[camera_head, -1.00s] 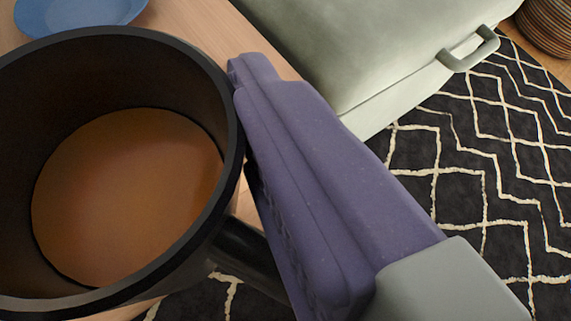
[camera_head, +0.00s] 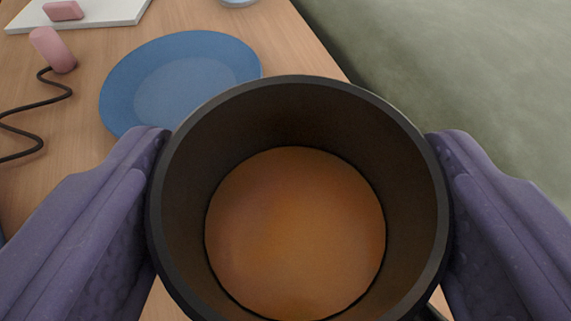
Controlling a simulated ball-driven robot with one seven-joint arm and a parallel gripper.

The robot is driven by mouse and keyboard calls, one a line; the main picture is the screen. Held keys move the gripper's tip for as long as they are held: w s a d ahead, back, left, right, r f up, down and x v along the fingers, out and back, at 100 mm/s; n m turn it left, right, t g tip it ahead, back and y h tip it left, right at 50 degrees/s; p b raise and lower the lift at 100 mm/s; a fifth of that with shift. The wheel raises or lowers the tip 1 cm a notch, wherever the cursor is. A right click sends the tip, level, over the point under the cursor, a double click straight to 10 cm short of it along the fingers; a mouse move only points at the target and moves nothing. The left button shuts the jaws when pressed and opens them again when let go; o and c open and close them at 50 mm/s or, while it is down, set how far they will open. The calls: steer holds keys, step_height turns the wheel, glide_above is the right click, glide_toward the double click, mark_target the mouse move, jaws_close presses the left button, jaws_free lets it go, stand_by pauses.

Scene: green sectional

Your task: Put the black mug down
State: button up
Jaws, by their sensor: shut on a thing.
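The black mug (camera_head: 420,152) fills the lower middle of the head camera view, seen from above. Brown-orange shows at its bottom inside; I cannot tell if it is liquid. My gripper (camera_head: 300,140) has one purple finger on each side of the mug, shut on its outer wall. The mug is upright or nearly so. Its underside is hidden, so I cannot tell whether it touches the wooden table (camera_head: 200,22).
A blue plate (camera_head: 125,90) lies on the table just beyond the mug to the left. A pink object (camera_head: 52,50) with a black cord, a white board (camera_head: 110,14) with a pink block (camera_head: 63,10), and a glass dish (camera_head: 238,2) are farther back. A green sofa (camera_head: 470,70) stands right.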

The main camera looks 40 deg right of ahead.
mark_target(294, 278)
step_height(294, 278, down, 3)
steer(key=shift+s+f+b, duration=0.15)
steer(key=shift+f+b, duration=0.05)
steer(key=shift+b, duration=0.45)
steer(key=shift+f, duration=0.15)
steer(key=o, duration=1.3)
steer(key=shift+c, duration=0.2)
